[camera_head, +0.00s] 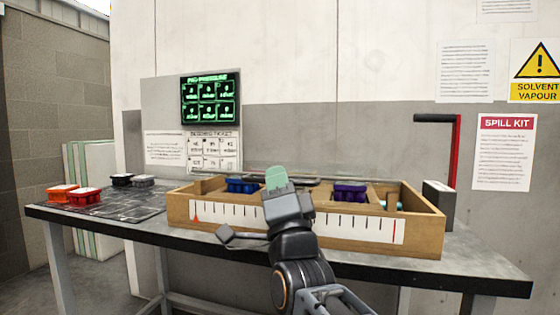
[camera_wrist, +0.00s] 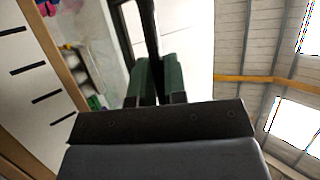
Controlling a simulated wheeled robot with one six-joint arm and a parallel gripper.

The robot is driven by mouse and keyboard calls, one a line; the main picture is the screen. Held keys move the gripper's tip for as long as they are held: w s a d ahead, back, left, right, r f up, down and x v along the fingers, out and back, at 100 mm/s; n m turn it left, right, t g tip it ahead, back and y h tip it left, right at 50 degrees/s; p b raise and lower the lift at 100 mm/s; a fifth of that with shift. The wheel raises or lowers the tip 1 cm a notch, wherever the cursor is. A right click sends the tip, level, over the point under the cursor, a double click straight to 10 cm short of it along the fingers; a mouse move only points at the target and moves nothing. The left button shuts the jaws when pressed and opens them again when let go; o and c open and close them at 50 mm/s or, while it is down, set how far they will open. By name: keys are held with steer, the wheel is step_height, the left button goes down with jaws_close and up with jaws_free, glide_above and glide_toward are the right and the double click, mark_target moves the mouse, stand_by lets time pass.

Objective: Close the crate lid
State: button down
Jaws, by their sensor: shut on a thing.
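The wooden crate (camera_head: 425,244) stands on the workbench, with a white scale strip on its front wall. Its top shows open, with dividers and blue (camera_head: 240,185) and purple (camera_head: 348,191) things inside. My gripper (camera_head: 277,178) is at the middle of the crate, its green fingertips above the front wall. In the wrist view, my gripper's fingers (camera_wrist: 157,80) are shut on a dark strip (camera_wrist: 150,35), which looks like the edge or handle of the crate lid. Most of the lid is hidden or hard to make out.
Red and orange parts (camera_head: 62,193) and dark parts (camera_head: 122,180) sit on a black mat left of the crate. A grey block (camera_head: 438,203) and a red and black post (camera_head: 454,160) stand right of it. A green screen (camera_head: 210,98) stands behind.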

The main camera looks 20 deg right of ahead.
steer(key=shift+w+f, duration=0.1)
steer(key=shift+f, duration=1)
steer(key=c, duration=1.2)
jaws_free()
steer(key=shift+r, duration=0.1)
steer(key=shift+r+h, duration=0.15)
steer(key=shift+h, duration=0.15)
